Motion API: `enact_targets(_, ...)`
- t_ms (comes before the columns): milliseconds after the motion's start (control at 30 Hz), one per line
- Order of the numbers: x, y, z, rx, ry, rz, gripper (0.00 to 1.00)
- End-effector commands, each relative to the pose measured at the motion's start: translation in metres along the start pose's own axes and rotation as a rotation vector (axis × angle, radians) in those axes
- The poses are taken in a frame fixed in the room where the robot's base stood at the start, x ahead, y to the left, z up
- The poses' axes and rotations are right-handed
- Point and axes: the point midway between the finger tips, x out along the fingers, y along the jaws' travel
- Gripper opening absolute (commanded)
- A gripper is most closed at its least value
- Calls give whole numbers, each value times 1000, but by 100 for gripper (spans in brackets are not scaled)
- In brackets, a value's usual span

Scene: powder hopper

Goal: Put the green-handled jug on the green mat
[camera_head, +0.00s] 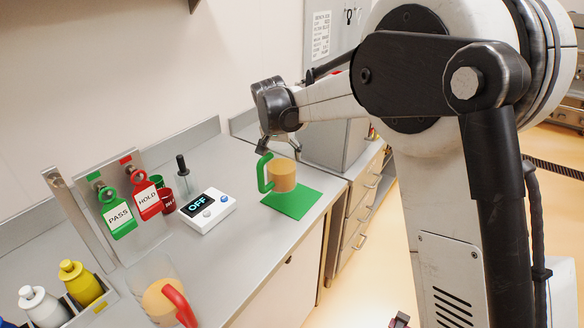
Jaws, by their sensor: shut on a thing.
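The green-handled jug (283,178) holds tan contents, stands upright and has its green handle (264,173) toward the left. It appears over the back part of the green mat (291,206). I cannot tell whether its base touches the mat or is slightly above it. My gripper (280,147) is at the top of the jug, pointing down, and is shut on it. The exact contact of the fingers is small and hard to make out.
A red-handled jug (160,300) stands at the counter's front. A white device reading OFF (207,211) is left of the mat. Green PASS (119,216) and red HOLD (147,201) tags hang further left. White (42,305) and yellow (80,283) bottles stand in a rack. A grey cabinet (335,145) is behind.

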Motion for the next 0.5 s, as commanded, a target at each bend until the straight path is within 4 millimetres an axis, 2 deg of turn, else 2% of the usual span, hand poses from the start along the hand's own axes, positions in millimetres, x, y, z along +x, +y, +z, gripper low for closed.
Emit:
enact_targets(100, 13, 17, -6, 2, 0, 0, 21)
enact_targets(200, 21, 25, -8, 2, 0, -1, 21)
enact_targets(500, 36, 30, -6, -1, 0, -1, 21)
